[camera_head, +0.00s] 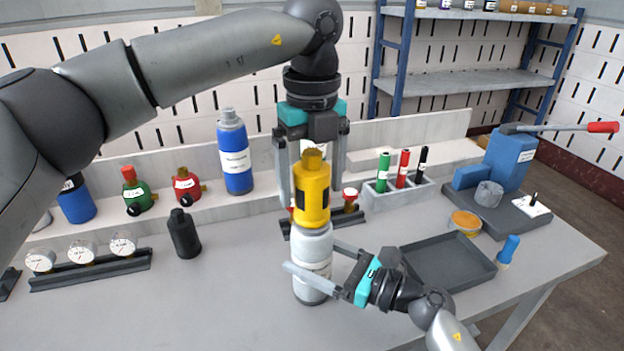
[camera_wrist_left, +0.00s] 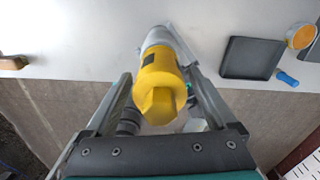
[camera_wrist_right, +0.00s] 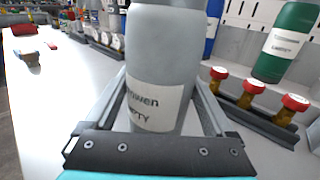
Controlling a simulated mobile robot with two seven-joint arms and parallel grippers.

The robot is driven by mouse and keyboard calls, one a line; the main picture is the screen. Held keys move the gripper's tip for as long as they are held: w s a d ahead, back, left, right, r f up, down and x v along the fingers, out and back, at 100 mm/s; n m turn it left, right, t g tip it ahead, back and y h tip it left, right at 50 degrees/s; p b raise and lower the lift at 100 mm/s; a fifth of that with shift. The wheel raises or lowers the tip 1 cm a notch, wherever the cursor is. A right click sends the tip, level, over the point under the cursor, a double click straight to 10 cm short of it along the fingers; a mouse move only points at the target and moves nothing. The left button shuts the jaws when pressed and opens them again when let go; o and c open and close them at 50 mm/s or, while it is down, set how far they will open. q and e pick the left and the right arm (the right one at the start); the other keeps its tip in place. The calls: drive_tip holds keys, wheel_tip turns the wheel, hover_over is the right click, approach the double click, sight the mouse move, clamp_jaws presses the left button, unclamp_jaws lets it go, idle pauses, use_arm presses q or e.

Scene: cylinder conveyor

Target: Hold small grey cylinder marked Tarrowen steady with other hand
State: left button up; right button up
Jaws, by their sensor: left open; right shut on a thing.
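The small grey cylinder (camera_head: 311,252) appears upright on the grey table, with a yellow cap (camera_head: 312,190) on top. Its label, partly visible in the right wrist view (camera_wrist_right: 155,70), ends in "owen" and "pty". My right gripper (camera_head: 316,260) is shut on the cylinder's body from the right, one finger on each side. My left gripper (camera_head: 311,200) points down from above, open, with its fingers apart on either side of the yellow cap. The cap also shows between the fingers in the left wrist view (camera_wrist_left: 158,82).
A dark tray (camera_head: 448,262) and a blue-handled tool (camera_head: 508,250) lie to the right. A black bottle (camera_head: 184,234) and a rack of gauges (camera_head: 82,256) stand to the left. A blue cylinder (camera_head: 235,152) stands on the ledge behind. The front left of the table is clear.

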use_arm(q)
drive_tip(key=shift+m, duration=0.6)
drive_tip(key=m, duration=0.5)
drive_tip(key=shift+m, duration=0.5)
drive_tip(key=m, duration=0.5)
drive_tip(key=shift+m, duration=0.3)
drive_tip(key=shift+m, duration=0.3)
